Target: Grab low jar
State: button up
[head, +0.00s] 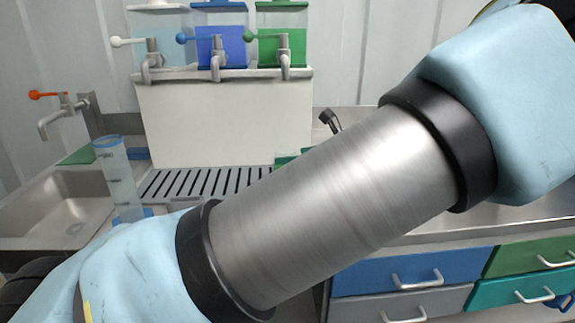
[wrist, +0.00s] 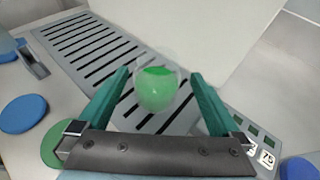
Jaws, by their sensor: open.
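A low, rounded jar (wrist: 155,90) with clear walls and green inside shows in the wrist view, over the slotted drain grate. My gripper (wrist: 161,82) is open, with one teal finger on each side of the jar in the picture. Gaps show between the jar and both fingers. I cannot tell how far the jar is from the fingertips in depth. In the head view my arm covers the middle, and neither the jar nor my gripper can be made out there.
The drain grate (head: 165,185) lies below a white block (head: 225,120) bearing tanks with taps. A tall clear cylinder (head: 117,175) stands beside the sink (head: 50,215). Drawers (head: 410,275) are at the front.

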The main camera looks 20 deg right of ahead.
jog(key=x, duration=0.2)
jog(key=shift+w+a+f, duration=0.1)
jog(key=shift+w+f, duration=0.05)
jog(key=shift+w, duration=0.15)
jog(key=shift+s+f+p+x, duration=0.15)
jog(key=shift+p+x, duration=0.1)
jog(key=shift+x, duration=0.6)
jog(key=shift+f+p+x, duration=0.15)
jog(key=shift+p+x, duration=0.05)
jog(key=shift+x, duration=0.7)
jog(key=shift+s+f+p+x, duration=0.15)
jog(key=shift+p+x, duration=0.1)
jog(key=shift+x, duration=0.6)
jog(key=shift+w, duration=0.1)
jog(key=c, duration=1.5)
